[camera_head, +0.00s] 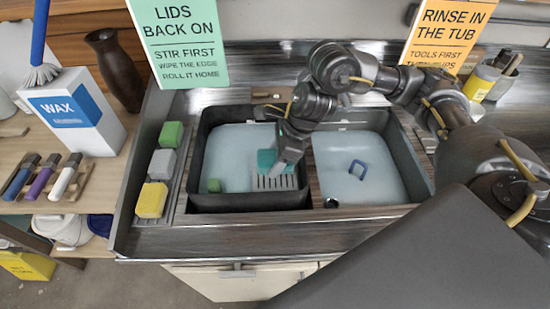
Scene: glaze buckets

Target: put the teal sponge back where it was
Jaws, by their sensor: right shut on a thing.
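My right gripper (281,158) reaches in from the right, over the right part of the left tub. It is shut on the teal sponge (266,160), which is partly hidden by the fingers. The sponge is over a grey slotted piece (272,183) at the tub's right side; I cannot tell whether they touch. The left tub (196,165) is black and holds pale liquid. On a narrow tray (177,190) to its left are a green sponge (171,135), a grey sponge (161,164) and a yellow sponge (151,200). My left gripper is not in view.
A right basin (402,145) of pale liquid holds a blue loop (358,170). Signs stand behind. A wax box (80,115), a brown vase (115,72) and several markers (40,178) are on the left bench.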

